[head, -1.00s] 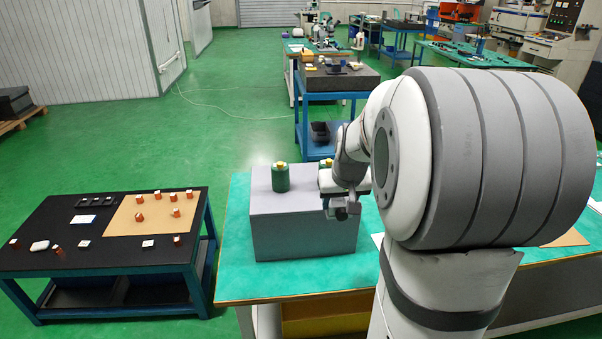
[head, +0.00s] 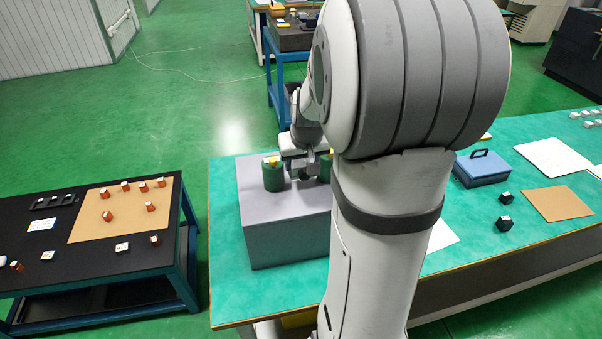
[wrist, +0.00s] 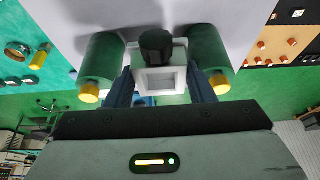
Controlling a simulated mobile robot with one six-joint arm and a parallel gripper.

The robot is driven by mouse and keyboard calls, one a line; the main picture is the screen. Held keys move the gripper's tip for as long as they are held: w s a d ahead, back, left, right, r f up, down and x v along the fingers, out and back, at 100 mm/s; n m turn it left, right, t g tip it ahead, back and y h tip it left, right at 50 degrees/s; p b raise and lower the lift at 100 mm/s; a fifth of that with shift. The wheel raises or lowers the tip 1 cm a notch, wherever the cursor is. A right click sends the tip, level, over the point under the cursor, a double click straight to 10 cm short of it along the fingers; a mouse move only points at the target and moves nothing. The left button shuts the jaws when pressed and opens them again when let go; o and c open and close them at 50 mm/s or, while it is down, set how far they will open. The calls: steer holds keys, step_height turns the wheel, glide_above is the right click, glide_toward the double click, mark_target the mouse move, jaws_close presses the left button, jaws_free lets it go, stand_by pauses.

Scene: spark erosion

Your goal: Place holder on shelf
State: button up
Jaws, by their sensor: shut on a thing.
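My gripper (wrist: 161,92) is shut on a holder (wrist: 160,80), a pale square piece with a black round knob, in the wrist view. The holder lies between two green cylinders with yellow tips, one on the left (wrist: 101,58) and one on the right (wrist: 211,56). In the head view my gripper (head: 306,168) is over the grey block (head: 290,240), just right of the left green cylinder (head: 273,177). I cannot tell whether the holder touches the block. No thing is clearly recognisable as a shelf.
The block stands on a green-topped table (head: 228,285). A blue case (head: 482,168), small black cubes (head: 504,224) and a brown sheet (head: 557,203) lie to the right. A black table (head: 75,258) with several orange-brown pieces stands left, across a floor gap.

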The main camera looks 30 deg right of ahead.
steer(key=shift+d+f, duration=0.15)
steer(key=shift+f, duration=1.45)
steer(key=shift+d+f, duration=0.1)
steer(key=shift+f, duration=1.45)
steer(key=shift+s, duration=0.1)
steer(key=shift+f, duration=0.1)
steer(key=o, duration=1.1)
steer(key=shift+o, duration=0.2)
